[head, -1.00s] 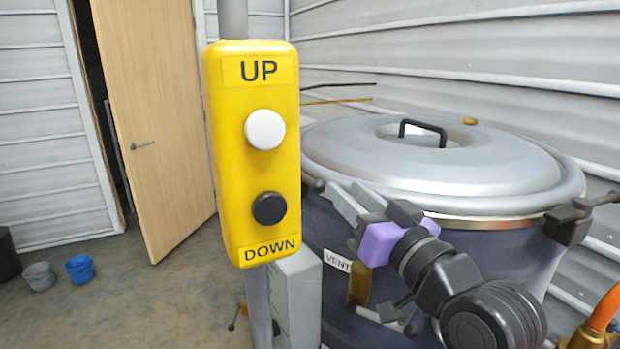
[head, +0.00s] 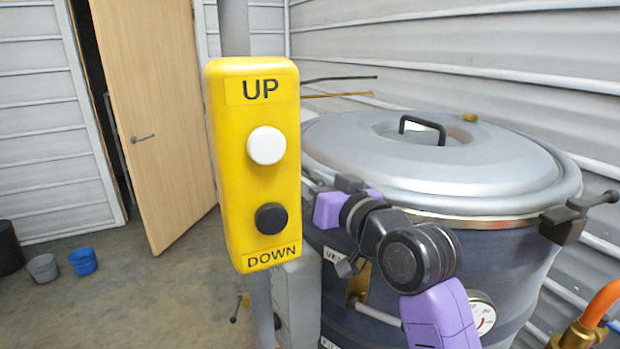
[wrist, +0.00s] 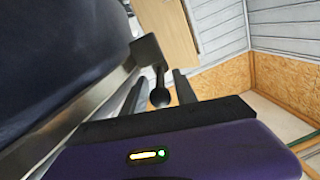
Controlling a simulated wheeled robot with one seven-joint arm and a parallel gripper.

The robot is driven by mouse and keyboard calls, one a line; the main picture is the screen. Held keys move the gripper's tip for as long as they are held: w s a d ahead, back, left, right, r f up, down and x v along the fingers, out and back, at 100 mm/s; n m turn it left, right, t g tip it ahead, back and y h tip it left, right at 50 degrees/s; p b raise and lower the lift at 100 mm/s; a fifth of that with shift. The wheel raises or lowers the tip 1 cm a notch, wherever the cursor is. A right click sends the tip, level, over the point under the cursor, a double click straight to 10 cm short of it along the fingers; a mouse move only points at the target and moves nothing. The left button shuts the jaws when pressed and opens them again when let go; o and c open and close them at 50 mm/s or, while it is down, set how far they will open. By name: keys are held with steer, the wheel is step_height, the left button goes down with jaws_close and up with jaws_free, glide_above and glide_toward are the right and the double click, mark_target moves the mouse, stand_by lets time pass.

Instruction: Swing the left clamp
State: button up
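The left clamp is a dark block (wrist: 147,50) on the hopper's rim with a short arm ending in a round black knob (wrist: 160,98). In the wrist view my gripper (wrist: 158,80) has its two dark fingers apart, one on each side of the knob, with visible gaps between. In the head view my purple gripper body (head: 328,210) is at the hopper's left rim, just right of the yellow box. There the fingers are mostly hidden, and only a dark part of the clamp (head: 350,184) shows. The hopper's grey lid (head: 440,170) is on.
A yellow UP/DOWN button box (head: 253,165) on a post stands close left of my gripper. A right clamp (head: 575,215) sits on the rim's other side. A gauge (head: 481,314) and copper pipe (head: 602,302) are at lower right. Open floor (head: 150,290) lies left.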

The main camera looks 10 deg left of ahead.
jaws_close()
stand_by(1.4)
